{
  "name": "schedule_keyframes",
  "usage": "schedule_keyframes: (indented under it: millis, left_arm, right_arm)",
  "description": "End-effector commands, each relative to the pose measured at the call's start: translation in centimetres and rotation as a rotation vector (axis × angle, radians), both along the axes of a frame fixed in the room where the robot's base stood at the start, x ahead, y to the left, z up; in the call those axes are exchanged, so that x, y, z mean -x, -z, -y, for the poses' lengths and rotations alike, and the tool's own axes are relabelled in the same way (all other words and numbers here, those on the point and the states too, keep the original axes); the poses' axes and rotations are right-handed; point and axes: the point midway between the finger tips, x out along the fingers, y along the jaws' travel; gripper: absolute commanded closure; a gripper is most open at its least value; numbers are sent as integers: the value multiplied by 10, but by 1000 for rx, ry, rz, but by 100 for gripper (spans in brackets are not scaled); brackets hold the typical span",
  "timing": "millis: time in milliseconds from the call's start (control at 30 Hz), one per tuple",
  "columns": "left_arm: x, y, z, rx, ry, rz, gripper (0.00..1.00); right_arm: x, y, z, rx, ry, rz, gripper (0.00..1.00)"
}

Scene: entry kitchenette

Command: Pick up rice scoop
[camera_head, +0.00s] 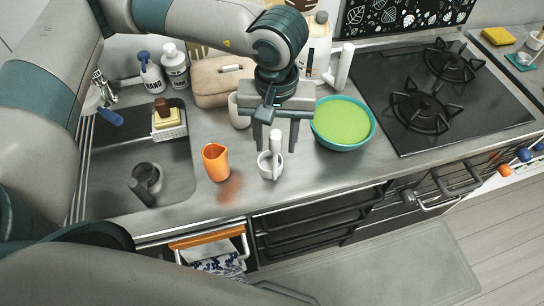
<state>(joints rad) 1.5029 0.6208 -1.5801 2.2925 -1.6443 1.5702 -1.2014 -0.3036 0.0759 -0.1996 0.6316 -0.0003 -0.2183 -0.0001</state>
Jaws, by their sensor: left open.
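A white upright piece, which looks like the rice scoop (276,142), stands in or against a small white round holder (264,170) on the counter. Its lower part is hard to make out against the holder. My left gripper (275,147) points down over it with its fingers spread. The white piece shows between the two fingers, with space visible on both sides. I cannot tell from this single view how deep the fingers are around it. My right gripper is not in view.
An orange cup (216,163) stands left of the holder, and a teal bowl with green contents (343,121) stands right of it. A beige bag (209,82) is behind. The sink (110,178) is at left, the black cooktop (440,95) at right.

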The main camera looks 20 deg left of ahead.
Motion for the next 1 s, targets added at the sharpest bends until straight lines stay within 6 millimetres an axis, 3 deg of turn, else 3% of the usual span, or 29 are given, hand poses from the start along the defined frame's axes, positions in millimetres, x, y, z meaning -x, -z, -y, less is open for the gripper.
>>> schedule_keyframes:
  millis: [33,133,467,700,733,900,1000]
  left_arm:
    - [1,4,0,-2,0,-4,58]
    - [0,15,0,-1,-1,-2,58]
    - [0,23,0,0,0,1,58]
    - [0,23,0,0,0,1,58]
    - [0,23,0,0,0,1,60]
    - [0,23,0,0,0,1,100]
    - [0,22,0,0,0,1,100]
  right_arm:
    - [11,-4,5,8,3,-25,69]
    - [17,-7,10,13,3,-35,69]
    - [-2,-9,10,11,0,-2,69]
    - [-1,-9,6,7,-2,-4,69]
    - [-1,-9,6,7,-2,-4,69]
    - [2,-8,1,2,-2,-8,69]
    - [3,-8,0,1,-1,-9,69]
